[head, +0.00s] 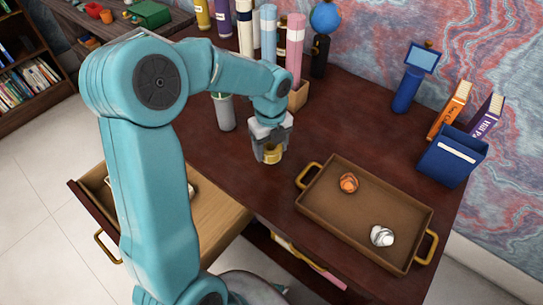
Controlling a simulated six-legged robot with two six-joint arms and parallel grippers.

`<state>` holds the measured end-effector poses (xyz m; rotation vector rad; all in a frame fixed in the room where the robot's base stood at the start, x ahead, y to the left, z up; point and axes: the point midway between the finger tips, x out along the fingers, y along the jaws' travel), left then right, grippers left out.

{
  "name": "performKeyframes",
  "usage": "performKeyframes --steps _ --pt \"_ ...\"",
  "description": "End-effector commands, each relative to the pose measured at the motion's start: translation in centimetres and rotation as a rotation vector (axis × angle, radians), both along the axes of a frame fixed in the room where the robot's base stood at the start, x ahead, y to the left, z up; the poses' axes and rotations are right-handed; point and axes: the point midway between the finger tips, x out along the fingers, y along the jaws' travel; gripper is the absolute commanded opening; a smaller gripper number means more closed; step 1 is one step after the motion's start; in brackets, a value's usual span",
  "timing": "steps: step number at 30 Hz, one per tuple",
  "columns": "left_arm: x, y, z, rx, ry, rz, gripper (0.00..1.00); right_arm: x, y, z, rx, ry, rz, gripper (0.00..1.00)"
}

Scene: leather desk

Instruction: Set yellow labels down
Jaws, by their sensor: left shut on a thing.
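A small yellow roll (273,156), which looks like the yellow labels, is in the jaws of my left gripper (268,150). The gripper is shut on it and points down over the desk (330,118), left of the brown tray (322,214). I cannot tell whether the roll touches the desk top. The gripper hides part of it. My right gripper is not in view.
The tray holds an orange-brown item (348,183) and a white-grey item (382,236). A grey cup (225,113) stands behind my gripper. An open drawer (218,217) juts out at left. A blue book holder (450,158) stands at right. The desk's middle is clear.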

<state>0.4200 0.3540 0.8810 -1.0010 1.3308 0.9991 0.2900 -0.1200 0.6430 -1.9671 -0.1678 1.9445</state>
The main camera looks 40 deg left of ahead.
Motion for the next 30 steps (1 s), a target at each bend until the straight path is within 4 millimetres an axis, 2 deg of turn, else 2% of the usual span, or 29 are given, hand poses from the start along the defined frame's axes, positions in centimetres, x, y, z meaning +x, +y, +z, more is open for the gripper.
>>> performKeyframes --steps 9,22,23,24,25,30 --pt "0.2 0.0 -4.3 -0.001 0.001 0.0 0.33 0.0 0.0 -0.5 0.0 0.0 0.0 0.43" --pt "0.3 0.0 -5.0 0.001 -0.001 0.0 0.33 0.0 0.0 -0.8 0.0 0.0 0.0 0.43" --pt "0.3 0.0 -4.9 0.001 -0.001 0.0 0.73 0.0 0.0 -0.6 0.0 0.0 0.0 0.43" --pt "0.3 0.0 -4.8 0.001 -0.001 0.0 0.86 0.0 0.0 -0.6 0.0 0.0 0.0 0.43" --pt "0.3 0.0 -4.9 0.001 -0.001 0.0 0.88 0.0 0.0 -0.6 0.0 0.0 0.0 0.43" --pt "0.3 0.0 -4.8 0.001 -0.001 0.0 0.88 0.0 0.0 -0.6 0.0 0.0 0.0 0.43"
